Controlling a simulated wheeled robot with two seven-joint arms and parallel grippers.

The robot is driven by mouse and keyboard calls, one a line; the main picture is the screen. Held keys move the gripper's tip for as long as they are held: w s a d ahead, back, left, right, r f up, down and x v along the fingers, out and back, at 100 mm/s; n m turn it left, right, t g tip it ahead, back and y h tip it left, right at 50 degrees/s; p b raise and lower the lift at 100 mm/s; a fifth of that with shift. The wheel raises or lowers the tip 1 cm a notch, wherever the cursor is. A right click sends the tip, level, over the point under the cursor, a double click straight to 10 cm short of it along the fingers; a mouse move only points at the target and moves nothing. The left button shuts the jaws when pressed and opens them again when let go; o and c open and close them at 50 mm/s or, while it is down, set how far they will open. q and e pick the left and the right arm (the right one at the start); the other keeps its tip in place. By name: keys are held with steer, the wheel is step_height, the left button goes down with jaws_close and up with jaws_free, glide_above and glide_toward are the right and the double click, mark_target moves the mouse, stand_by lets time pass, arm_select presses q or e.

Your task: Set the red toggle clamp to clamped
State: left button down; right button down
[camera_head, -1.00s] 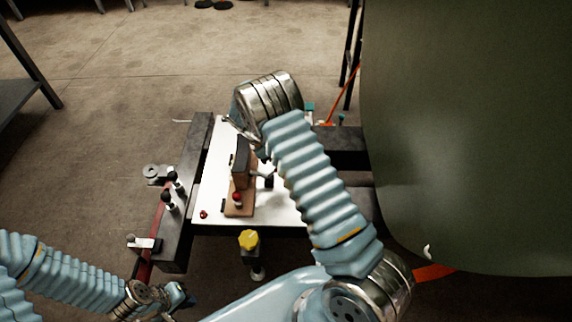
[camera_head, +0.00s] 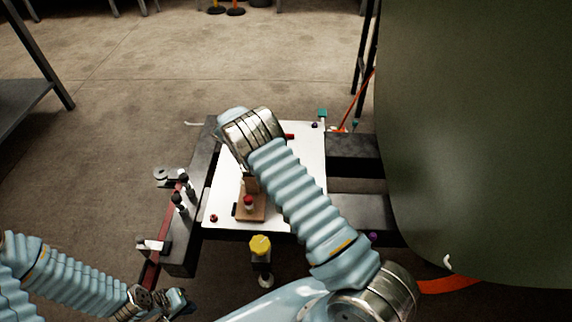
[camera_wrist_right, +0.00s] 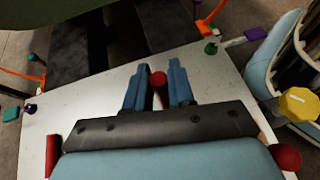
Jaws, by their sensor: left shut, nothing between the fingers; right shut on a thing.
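My right gripper (camera_wrist_right: 159,85) is over the white board (camera_wrist_right: 105,88) in the right wrist view. Its two blue fingers are on either side of a red-tipped handle (camera_wrist_right: 158,79) and shut on it. This looks like the red toggle clamp's handle; the clamp's body is hidden behind the gripper, so I cannot read its position. In the head view my right wrist and forearm cover the gripper and the middle of the board. My left gripper (camera_head: 178,302) is shut and empty at the lower left, away from the board.
A brown block with a red knob (camera_head: 248,202) stands on the board's near part. A yellow knob (camera_head: 260,245) is at the near edge. The large green curved panel (camera_head: 480,140) fills the right.

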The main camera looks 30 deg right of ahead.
steer(key=c, duration=1.1)
jaws_free()
steer(key=shift+o, duration=0.2)
steer(key=shift+w+a, duration=0.1)
steer(key=shift+w, duration=0.05)
steer(key=b+v, duration=0.1)
steer(key=v, duration=0.6)
steer(key=shift+a, duration=0.15)
